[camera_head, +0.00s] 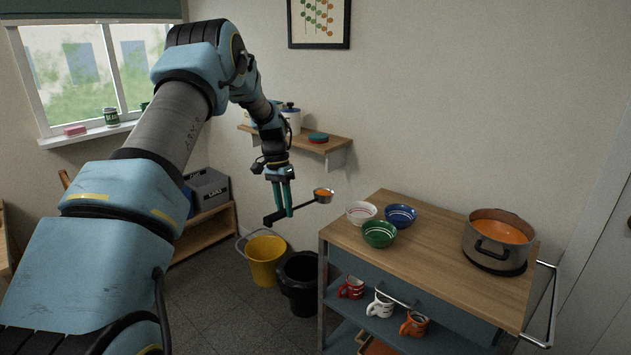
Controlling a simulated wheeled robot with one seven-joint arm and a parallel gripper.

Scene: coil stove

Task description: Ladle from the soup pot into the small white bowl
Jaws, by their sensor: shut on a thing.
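My gripper (280,212) is shut on the black handle of a ladle (323,195). The ladle's bowl holds orange soup and points right, in the air left of the cart. The small white bowl (361,213) stands at the left of the cart's top, beside a blue bowl (400,217) and a green bowl (379,235). The ladle is apart from all three. The soup pot (497,255), grey with dark handles and orange soup inside, stands at the right of the cart's top. The inside of the white bowl is only partly visible.
The wooden cart top (420,262) is clear between the bowls and the pot. Mugs (380,304) stand on its lower shelf. A yellow bucket (265,262) and a black bin (299,285) stand on the floor left of the cart. A wall shelf (335,145) is behind.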

